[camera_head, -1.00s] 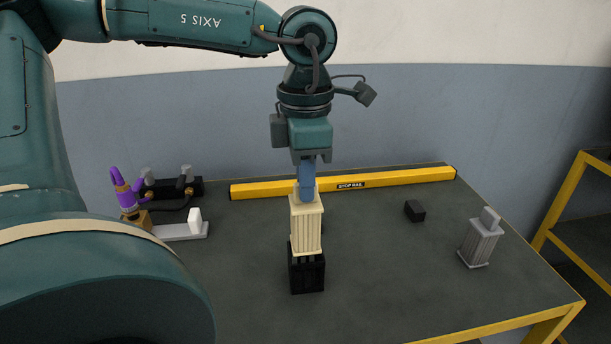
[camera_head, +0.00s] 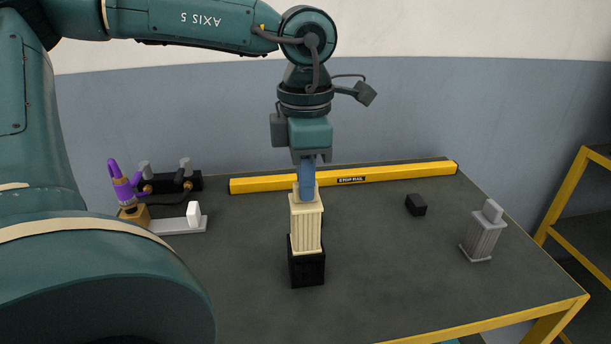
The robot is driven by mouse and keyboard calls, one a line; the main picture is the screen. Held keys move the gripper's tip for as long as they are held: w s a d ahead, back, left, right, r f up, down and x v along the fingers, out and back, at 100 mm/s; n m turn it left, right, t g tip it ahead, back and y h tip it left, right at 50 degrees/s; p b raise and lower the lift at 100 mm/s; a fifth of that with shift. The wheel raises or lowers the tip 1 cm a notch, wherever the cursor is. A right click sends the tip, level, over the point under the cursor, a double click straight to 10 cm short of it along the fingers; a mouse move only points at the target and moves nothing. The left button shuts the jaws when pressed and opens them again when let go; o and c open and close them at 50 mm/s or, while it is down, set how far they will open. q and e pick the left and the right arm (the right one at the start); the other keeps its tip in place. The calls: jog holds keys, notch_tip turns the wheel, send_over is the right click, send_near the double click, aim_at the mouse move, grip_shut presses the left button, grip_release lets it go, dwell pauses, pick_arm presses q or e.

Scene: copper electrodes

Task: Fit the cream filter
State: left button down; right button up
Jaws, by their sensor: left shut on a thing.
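The cream filter (camera_head: 306,225) is a ribbed upright block in the middle of the table. My left gripper (camera_head: 307,190) points straight down and is shut on its top. The filter stands over a black square holder (camera_head: 307,269), its lower end at the holder's top. How far it sits inside cannot be told. A grey ribbed filter (camera_head: 482,238) with a tab on top stands apart at the right of the table. My right gripper is not in view.
A yellow stop rail (camera_head: 345,179) runs along the back of the table. A small black block (camera_head: 415,204) lies right of centre. At the left are a purple-handled clamp (camera_head: 124,188), a black fitting (camera_head: 170,184) and a light grey plate with a white block (camera_head: 180,226). The front right is clear.

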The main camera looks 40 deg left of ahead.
aim_at(306, 205)
pick_arm(q)
jog(key=shift+f+b, duration=0.65)
jog(key=shift+f, duration=0.15)
jog(key=shift+f+b, duration=0.45)
jog(key=shift+f, duration=0.05)
jog(key=shift+f+b, duration=0.8)
jog(key=shift+f, duration=0.05)
jog(key=shift+f+b, duration=1.25)
jog(key=shift+f, duration=0.05)
jog(key=c, duration=1.4)
grip_release()
jog(key=shift+o, duration=0.2)
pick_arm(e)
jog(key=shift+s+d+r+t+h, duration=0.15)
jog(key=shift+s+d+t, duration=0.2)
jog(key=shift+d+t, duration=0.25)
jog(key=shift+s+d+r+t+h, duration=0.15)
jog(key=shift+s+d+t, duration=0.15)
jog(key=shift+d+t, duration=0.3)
